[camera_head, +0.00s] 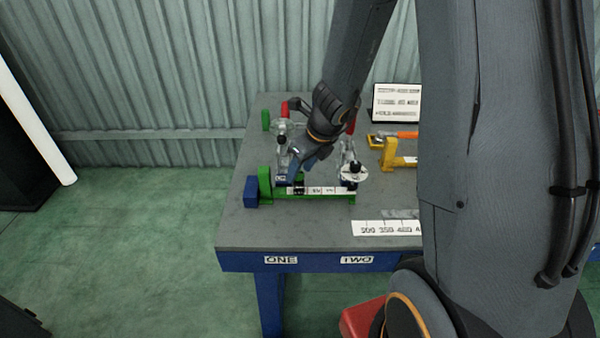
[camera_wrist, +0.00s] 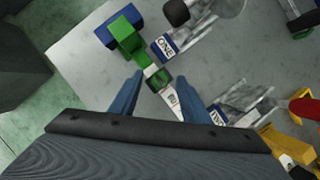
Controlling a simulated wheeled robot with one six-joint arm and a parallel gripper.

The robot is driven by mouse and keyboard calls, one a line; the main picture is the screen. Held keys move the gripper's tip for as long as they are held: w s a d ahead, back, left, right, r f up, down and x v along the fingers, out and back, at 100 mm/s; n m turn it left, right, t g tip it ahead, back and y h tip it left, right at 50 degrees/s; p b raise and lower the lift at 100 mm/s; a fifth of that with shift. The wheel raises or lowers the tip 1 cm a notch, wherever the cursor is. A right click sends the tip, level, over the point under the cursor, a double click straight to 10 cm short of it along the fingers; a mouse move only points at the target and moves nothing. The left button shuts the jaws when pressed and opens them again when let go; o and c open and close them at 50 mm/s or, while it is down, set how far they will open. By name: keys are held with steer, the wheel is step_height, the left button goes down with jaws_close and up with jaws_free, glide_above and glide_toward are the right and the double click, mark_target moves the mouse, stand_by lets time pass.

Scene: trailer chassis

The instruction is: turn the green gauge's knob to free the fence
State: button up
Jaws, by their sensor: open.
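The green gauge (camera_head: 265,184) lies along the front left of the table, with a blue block on its left end and a white scale strip along its bar. A black knob (camera_head: 353,167) stands by a white disc near its right end. My gripper (camera_head: 303,166) is open and empty over the gauge, left of that knob. In the wrist view the green gauge (camera_wrist: 126,33) runs between my blue fingertips (camera_wrist: 160,77); I cannot tell whether they touch it. My gripper hides part of the bar. The fence cannot be clearly made out.
Clear parts, one with a "ONE" label (camera_wrist: 167,45), stand close beside my fingers. A yellow gauge (camera_head: 400,158) and an orange-handled tool (camera_head: 404,135) lie to the right. The table's front left surface (camera_head: 245,228) is bare.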

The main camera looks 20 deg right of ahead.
steer(key=shift+f, duration=0.25)
steer(key=c, duration=1)
steer(key=shift+c, duration=0.2)
